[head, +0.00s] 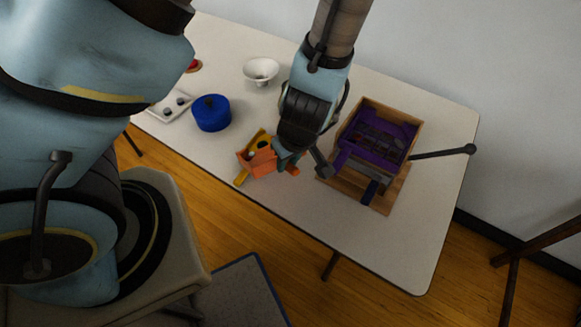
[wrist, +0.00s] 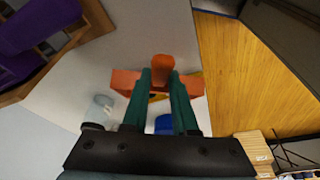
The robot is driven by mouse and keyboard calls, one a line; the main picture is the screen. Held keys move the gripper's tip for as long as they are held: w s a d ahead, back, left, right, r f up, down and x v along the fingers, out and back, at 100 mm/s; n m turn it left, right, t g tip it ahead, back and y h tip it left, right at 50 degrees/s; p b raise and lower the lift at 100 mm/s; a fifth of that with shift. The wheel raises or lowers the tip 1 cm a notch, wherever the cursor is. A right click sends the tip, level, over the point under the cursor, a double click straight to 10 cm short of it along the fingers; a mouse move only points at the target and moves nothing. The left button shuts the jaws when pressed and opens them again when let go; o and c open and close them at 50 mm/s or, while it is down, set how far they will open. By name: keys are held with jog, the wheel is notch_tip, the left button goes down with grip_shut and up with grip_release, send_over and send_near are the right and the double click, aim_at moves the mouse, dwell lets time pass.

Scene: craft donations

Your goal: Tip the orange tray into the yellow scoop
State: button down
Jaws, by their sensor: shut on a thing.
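My gripper (wrist: 162,80) is shut on the orange tray (wrist: 126,79), with its upright orange part between the two green fingers in the wrist view. In the head view, the orange tray (head: 262,168) is beside my gripper (head: 288,166), close over the yellow scoop. The yellow scoop (head: 260,138) lies on the white table, and its handle (head: 241,177) shows at the tray's near left. A small dark thing and a small pale thing show around the scoop and tray; I cannot tell exactly where they rest. The tray hides much of the scoop in the wrist view.
A wooden box with a purple insert (head: 380,127) stands right of my gripper. The table's near edge is clear.

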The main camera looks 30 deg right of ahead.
jog(key=shift+w+r+g+b, duration=0.15)
jog(key=shift+w+g+b, duration=0.35)
jog(key=shift+b, duration=0.05)
jog(key=shift+w+a+r+g+b, duration=0.15)
jog(key=shift+w+r+g+b, duration=0.55)
jog(key=shift+w+r+g, duration=0.75)
jog(key=w+r+g+p, duration=0.2)
jog(key=w+g, duration=0.8)
jog(key=w, duration=0.7)
jog(key=shift+a+r+h+p, duration=0.4)
dwell(0.9)
jog(key=shift+w, duration=0.15)
dwell(1.3)
